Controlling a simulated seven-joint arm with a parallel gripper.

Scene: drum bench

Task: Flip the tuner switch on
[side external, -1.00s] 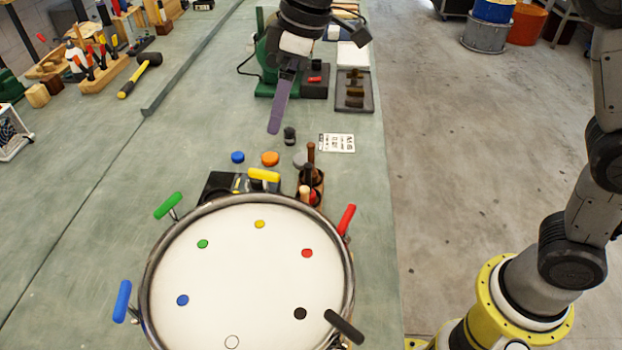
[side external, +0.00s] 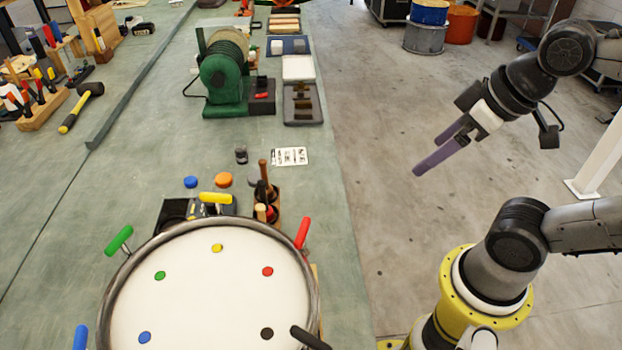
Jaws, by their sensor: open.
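The drum (side external: 205,293) lies on the bench at the bottom of the view, with a white head, coloured dots and coloured T-handles around its rim. A dark box (side external: 172,212), which may be the tuner, sits just behind the drum, partly hidden by the rim and the yellow handle (side external: 215,198). I cannot make out a switch or its position. My gripper (side external: 432,152), with purple fingers, is open and empty. It hangs over the floor to the right of the bench, well away from the dark box and the drum.
A wooden holder with brown-handled tools (side external: 265,197) stands right of the dark box. Blue (side external: 190,182) and orange (side external: 223,180) discs, a dark small cup (side external: 241,155) and a printed card (side external: 289,156) lie behind. A green machine (side external: 224,75) stands farther back.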

